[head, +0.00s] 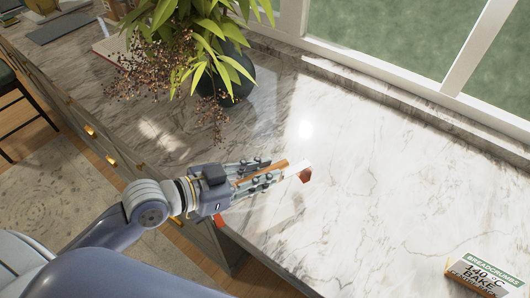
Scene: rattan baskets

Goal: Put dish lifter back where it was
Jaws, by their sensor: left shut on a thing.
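My left gripper (269,169) reaches in over the marble counter (370,170), near its front edge. It is shut on a slim thing, probably the dish lifter (297,169). The part between the fingers looks orange-brown and wooden, and the end past the fingertips is whitish with a red-brown tip. The fingers hide much of it. I cannot tell whether it touches the counter or is held just above it. My right gripper is not in view.
A leafy plant (215,45) in a dark pot stands behind my left gripper, with brown berry sprigs (155,75) hanging toward the counter. A breadcrumbs box (483,275) lies at the lower right. The counter between box and gripper is clear. A window runs along the back.

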